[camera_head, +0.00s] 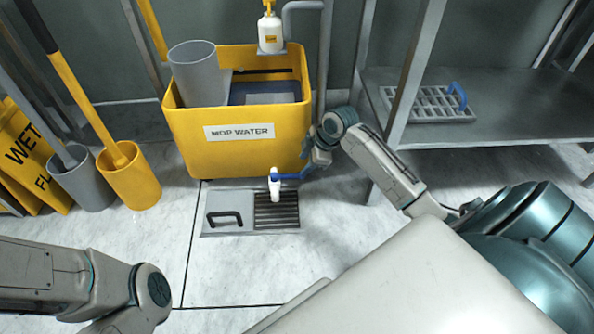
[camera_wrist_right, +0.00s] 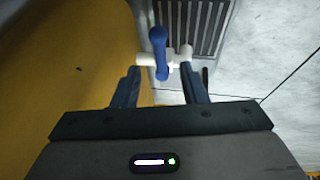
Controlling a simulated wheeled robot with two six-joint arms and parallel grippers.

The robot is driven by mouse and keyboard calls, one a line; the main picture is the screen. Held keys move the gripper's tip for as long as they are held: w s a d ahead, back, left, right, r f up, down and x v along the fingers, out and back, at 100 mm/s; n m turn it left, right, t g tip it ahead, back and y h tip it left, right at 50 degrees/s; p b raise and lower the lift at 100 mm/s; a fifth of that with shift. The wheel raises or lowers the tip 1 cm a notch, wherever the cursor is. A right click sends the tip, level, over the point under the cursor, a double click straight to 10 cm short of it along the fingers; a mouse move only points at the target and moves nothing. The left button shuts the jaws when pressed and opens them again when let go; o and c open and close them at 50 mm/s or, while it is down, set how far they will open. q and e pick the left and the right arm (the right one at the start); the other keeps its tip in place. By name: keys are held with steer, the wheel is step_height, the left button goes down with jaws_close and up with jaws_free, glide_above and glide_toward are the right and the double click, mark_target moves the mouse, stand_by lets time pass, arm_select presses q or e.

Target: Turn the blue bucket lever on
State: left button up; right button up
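The blue lever (camera_head: 288,177) sits on a white tap (camera_head: 275,190) low at the front of the yellow bucket (camera_head: 236,158) marked MOP WATER. My right gripper (camera_head: 312,167) is just right of the lever in the head view, beside the bucket's lower right corner. In the right wrist view my right gripper (camera_wrist_right: 159,75) has its two dark blue fingers apart. The lever (camera_wrist_right: 158,50) lies ahead, in line with the gap between them, with the white tap (camera_wrist_right: 183,56) behind it. I cannot tell whether a finger touches it. My left arm shows at lower left; its gripper is out of view.
A floor drain grate (camera_head: 277,212) lies below the tap. A metal shelf (camera_head: 490,118) with a grey rack (camera_head: 425,104) stands to the right. A grey cylinder (camera_head: 195,75) and a soap bottle (camera_head: 270,32) are at the bucket. Mop buckets (camera_head: 130,180) stand at left.

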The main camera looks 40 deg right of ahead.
mark_target(295, 174)
steer(key=b+x, duration=0.4)
steer(key=x, duration=0.3)
steer(key=shift+c, duration=0.2)
jaws_close()
